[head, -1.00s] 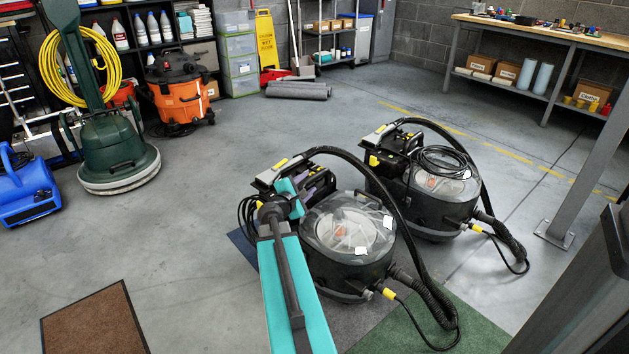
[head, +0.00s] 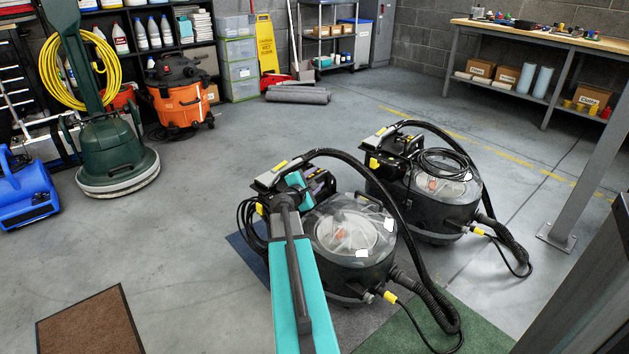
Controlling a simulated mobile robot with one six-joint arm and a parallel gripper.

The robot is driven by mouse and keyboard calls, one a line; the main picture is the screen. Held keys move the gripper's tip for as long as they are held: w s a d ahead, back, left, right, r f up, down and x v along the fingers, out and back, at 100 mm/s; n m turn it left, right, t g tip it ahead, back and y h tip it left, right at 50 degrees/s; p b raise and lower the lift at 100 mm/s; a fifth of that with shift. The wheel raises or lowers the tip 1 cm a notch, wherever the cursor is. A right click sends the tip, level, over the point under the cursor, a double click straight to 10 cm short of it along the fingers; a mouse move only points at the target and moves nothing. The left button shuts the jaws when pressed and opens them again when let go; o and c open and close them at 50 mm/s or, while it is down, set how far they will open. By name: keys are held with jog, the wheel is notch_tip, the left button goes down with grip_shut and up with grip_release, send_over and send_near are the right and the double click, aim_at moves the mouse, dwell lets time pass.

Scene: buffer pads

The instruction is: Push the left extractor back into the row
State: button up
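The left extractor (head: 345,240) is a black machine with a clear domed lid, a black hose and yellow fittings. It stands nearer to me, partly over dark floor mats. The other extractor (head: 440,195) stands behind it to the right, with a coiled black cable on top. My teal arm reaches in from the bottom. Its end, my gripper (head: 292,190), is at the left extractor's upper left side, beside its black control housing. The fingers are mostly hidden by the arm and the housing. I cannot tell whether they touch it or how far apart they are.
A green mat (head: 425,325) lies at the front right and a brown mat (head: 90,325) at the front left. A grey post (head: 585,140) stands at right. A green floor machine (head: 112,155), blue blower (head: 25,190) and orange vacuum (head: 180,95) stand at left. The left-centre floor is clear.

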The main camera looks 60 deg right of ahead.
grip_shut()
jog(key=shift+w, duration=0.1)
